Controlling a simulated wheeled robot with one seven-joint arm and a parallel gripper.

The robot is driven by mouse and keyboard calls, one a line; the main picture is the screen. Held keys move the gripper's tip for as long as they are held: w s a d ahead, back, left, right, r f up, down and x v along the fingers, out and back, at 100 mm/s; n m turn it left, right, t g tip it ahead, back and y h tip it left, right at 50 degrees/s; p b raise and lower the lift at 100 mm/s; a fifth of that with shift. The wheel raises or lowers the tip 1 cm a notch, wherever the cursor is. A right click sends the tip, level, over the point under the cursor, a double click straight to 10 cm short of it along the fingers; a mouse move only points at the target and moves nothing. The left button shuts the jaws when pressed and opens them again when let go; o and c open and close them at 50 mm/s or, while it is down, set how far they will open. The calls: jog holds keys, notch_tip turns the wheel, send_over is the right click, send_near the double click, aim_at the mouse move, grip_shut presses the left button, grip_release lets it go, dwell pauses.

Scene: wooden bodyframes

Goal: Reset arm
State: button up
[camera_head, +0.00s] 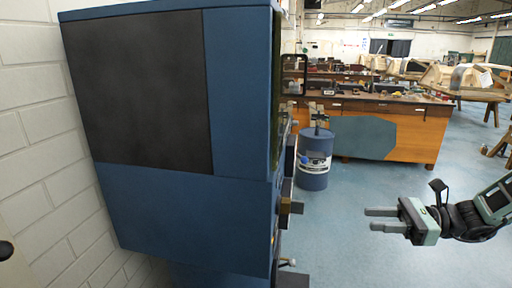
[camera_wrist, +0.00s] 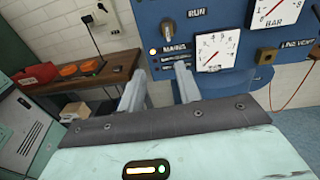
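My gripper (camera_head: 382,219) is at the right of the head view, held out in free air over the blue floor, on my arm, which comes in from the right edge. Its two fingers are spread apart with nothing between them. In the wrist view, the two fingers (camera_wrist: 158,88) also stand apart and empty. Beyond them is a blue control panel (camera_wrist: 203,18) with a knob, lamps and gauges. The fingers touch nothing that I can see.
A large blue cabinet (camera_head: 150,215) fills the left of the head view beside a white brick wall (camera_head: 40,150). A blue drum (camera_head: 314,160) and a wooden workbench (camera_head: 420,135) stand behind. A bench with orange items (camera_wrist: 80,69) shows in the wrist view. The floor around my gripper is clear.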

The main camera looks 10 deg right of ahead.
jog(key=s+a+n+g+h, duration=0.8)
jog(key=s+a+n+g, duration=0.3)
jog(key=a, duration=0.3)
jog(key=s+a+r+n+t+h, duration=0.1)
jog(key=s+a+n+t+h, duration=0.1)
jog(key=n, duration=0.6)
jog(key=s+a+r+n+t+h, duration=0.1)
jog(key=s+a+n+t+h, duration=0.2)
jog(key=s+n+h, duration=0.3)
jog(key=s+n+t, duration=0.1)
jog(key=s+n, duration=0.1)
jog(key=n, duration=0.1)
jog(key=shift+s+r, duration=0.35)
jog(key=shift+r, duration=0.05)
